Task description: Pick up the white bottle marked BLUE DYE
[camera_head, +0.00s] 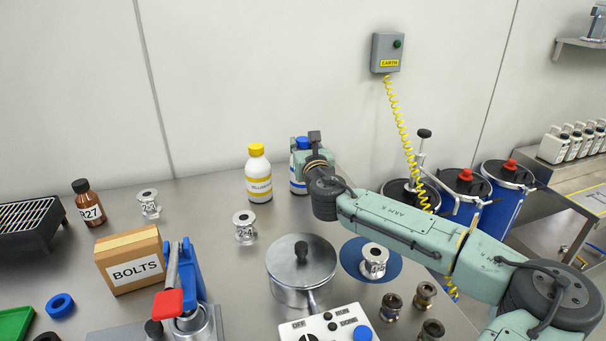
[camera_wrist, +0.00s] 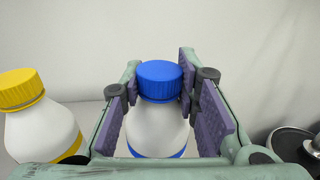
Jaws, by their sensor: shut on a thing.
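The white bottle with a blue cap (camera_wrist: 158,130) stands upright between the purple finger pads of my gripper (camera_wrist: 163,108) in the wrist view. In the head view this bottle (camera_head: 296,178) is at the back of the steel bench, partly hidden behind my gripper (camera_head: 306,163). My gripper is shut on the bottle just below its cap. The bottle's label is mostly hidden and I cannot read it. I cannot tell whether its base touches the bench.
A white bottle with a yellow cap (camera_head: 258,175) stands close on the left. A lidded pot (camera_head: 300,266), metal fittings (camera_head: 244,228), a BOLTS box (camera_head: 132,262) and a brown R27 bottle (camera_head: 88,203) stand on the bench. The wall is close behind; a yellow coiled cord (camera_head: 400,125) hangs right.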

